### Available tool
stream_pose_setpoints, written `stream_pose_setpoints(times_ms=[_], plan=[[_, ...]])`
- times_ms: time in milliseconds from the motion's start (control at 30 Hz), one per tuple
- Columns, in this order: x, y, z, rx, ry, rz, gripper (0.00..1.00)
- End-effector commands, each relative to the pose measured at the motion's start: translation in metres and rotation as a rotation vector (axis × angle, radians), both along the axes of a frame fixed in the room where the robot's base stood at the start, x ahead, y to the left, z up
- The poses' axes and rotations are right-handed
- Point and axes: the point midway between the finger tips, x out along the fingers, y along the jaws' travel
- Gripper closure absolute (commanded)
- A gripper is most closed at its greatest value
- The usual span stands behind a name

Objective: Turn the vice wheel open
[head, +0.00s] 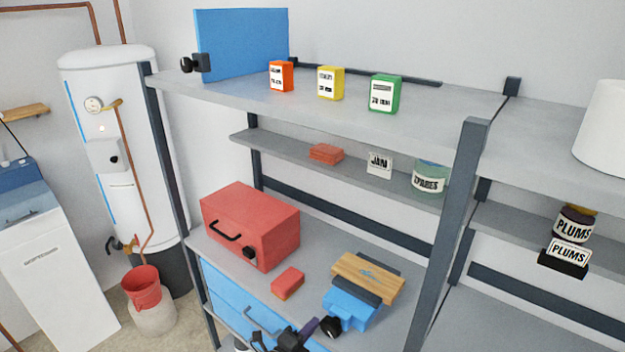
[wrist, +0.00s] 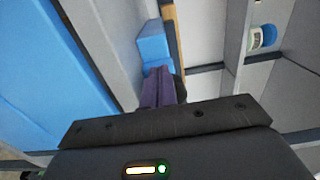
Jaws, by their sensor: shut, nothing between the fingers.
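The blue vice (head: 350,308) sits on the middle shelf, with dark jaws and a wooden board (head: 368,272) at its top. A round black wheel or knob (head: 330,327) is at its near left end. My gripper (head: 312,325) has purple fingers, shut and empty, just left of the wheel. I cannot tell whether they touch it. In the wrist view, the fingers (wrist: 158,72) point at the blue vice body (wrist: 153,42). A dark rounded part (wrist: 180,88), probably the wheel, shows partly behind their right side.
A red toolbox (head: 250,225) and a small red block (head: 288,283) stand left of the vice. A blue drawer front (head: 240,300) is below the shelf edge. A dark upright post (head: 450,230) rises on the right. Labelled boxes (head: 331,83) stand on the top shelf.

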Motion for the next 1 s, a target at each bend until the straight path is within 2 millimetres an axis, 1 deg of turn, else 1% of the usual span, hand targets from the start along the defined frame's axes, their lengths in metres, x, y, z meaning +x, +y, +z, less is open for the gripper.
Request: stream_pose_setpoints(times_ms=[600, 1000], plan=[[-0.002, -0.002, -0.014, -0.001, 0.001, 0.000, 1.00], [-0.002, -0.003, -0.017, 0.000, 0.000, 0.000, 1.00]])
